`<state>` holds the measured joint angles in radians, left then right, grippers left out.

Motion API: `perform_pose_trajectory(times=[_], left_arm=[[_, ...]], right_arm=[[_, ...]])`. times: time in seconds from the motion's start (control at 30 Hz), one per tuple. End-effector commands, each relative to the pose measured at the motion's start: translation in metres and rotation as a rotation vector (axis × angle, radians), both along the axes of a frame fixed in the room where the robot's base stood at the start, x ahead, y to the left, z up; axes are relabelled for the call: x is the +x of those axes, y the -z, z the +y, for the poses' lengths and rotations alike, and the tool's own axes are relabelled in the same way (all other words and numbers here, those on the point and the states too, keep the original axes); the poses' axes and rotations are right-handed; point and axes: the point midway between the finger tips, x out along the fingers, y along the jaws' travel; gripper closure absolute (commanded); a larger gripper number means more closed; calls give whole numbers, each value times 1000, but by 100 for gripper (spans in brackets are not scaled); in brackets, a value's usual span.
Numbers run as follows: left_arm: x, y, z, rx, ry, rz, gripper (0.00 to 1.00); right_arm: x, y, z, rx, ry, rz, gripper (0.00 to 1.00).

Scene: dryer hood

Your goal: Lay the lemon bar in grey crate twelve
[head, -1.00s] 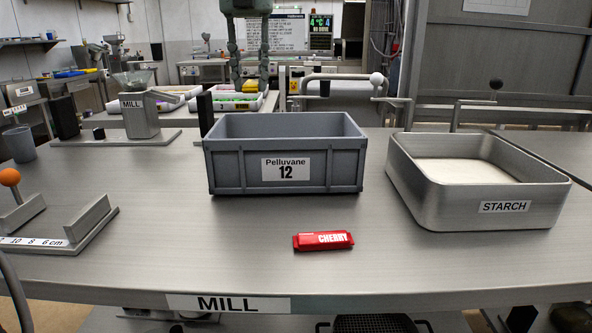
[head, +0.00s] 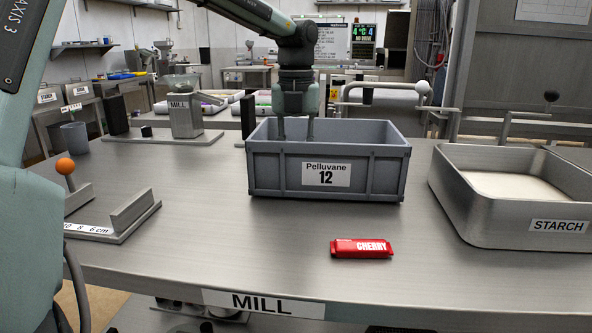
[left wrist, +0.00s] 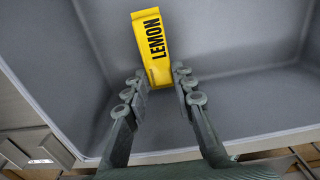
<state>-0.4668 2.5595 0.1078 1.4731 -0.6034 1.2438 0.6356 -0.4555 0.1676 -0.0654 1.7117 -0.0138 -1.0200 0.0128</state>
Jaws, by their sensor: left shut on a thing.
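Grey crate twelve (head: 376,176), labelled "Pelluvane 12", stands on the steel bench. My left gripper (head: 296,132) points down into it, its fingers partly hidden behind the front wall. In the left wrist view, the left gripper (left wrist: 159,72) is shut on the yellow lemon bar (left wrist: 152,40), its black "LEMON" lettering facing up. The grey crate interior (left wrist: 235,35) surrounds the bar there. I cannot tell whether the bar touches the crate floor. The bar is hidden in the head view. My right gripper is not in view.
A metal starch tray (head: 480,215) stands to the right. A gauge with an orange knob (head: 66,166) is at left, with a mill (head: 184,117) behind it. Bench front is mostly clear.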

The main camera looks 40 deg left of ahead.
Motion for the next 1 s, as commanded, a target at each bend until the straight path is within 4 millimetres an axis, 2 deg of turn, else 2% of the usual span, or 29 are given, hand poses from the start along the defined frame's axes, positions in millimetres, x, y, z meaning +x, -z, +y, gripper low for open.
perform_pose_trajectory(times=[0.13, 0.47, 0.67, 0.7, 0.83, 1.0], left_arm=[[0, 17, 0, 0, 0, 2, 100], [0, 20, 0, 0, 0, 0, 100], [0, 23, 0, 0, 0, 0, 100], [0, 22, 0, 0, 0, 0, 70], [0, 22, 0, 0, 0, 0, 54], [0, 22, 0, -1, 0, 1, 54]], right_arm=[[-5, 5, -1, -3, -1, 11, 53], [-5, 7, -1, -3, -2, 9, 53], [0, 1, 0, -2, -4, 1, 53], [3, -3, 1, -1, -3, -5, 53], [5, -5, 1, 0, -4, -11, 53], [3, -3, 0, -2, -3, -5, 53]])
